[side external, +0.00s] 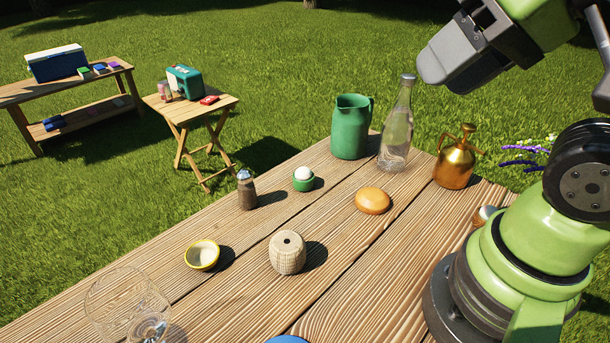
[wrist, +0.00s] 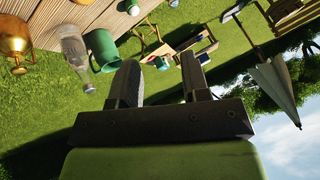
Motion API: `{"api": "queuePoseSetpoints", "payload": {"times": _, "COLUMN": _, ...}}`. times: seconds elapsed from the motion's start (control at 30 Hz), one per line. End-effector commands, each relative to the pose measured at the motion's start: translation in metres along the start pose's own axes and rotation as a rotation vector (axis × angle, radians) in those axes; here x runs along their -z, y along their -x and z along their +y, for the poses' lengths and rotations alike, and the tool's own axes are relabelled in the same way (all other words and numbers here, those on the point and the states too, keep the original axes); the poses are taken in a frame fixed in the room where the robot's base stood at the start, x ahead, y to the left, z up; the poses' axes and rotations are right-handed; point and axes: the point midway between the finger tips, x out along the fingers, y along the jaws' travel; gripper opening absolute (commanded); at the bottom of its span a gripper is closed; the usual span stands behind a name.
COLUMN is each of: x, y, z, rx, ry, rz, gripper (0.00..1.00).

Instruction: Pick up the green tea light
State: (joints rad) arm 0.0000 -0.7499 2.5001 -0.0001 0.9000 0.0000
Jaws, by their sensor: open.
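The green tea light (side external: 303,184), a small green cup with a white rounded top, stands upright on the wooden table (side external: 340,290) near its far edge. A small green-and-white thing at the top of the wrist view (wrist: 133,8) looks like it. My gripper (side external: 432,72) is raised high above the table at the upper right, well away from the tea light and above the bottle's level. In the wrist view my gripper (wrist: 162,68) shows its two fingers apart with nothing between them.
Near the tea light stand a shaker (side external: 246,192) and a round orange thing (side external: 372,201). A green jug (side external: 351,130), glass bottle (side external: 397,130) and brass sprayer (side external: 455,163) stand behind right.

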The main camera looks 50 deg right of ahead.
Motion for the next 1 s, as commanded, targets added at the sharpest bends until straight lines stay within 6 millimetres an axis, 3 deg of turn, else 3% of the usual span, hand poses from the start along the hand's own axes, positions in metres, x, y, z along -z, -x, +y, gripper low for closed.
{"api": "queuePoseSetpoints", "payload": {"times": 0.2, "x": 0.0, "y": 0.0, "z": 0.0, "rx": 0.0, "ry": 0.0, "rz": 0.0, "gripper": 0.43}}
{"api": "queuePoseSetpoints", "payload": {"times": 0.37, "x": 0.0, "y": 0.0, "z": 0.0, "rx": 0.0, "ry": 0.0, "rz": 0.0, "gripper": 0.79}}
{"api": "queuePoseSetpoints", "payload": {"times": 0.77, "x": 0.002, "y": -0.007, "z": 0.005, "rx": -0.055, "ry": 0.059, "rz": -0.051, "gripper": 0.8}}
{"api": "queuePoseSetpoints", "payload": {"times": 1.0, "x": 0.019, "y": -0.047, "z": 0.038, "rx": -0.356, "ry": 0.444, "rz": -0.336, "gripper": 0.8}}
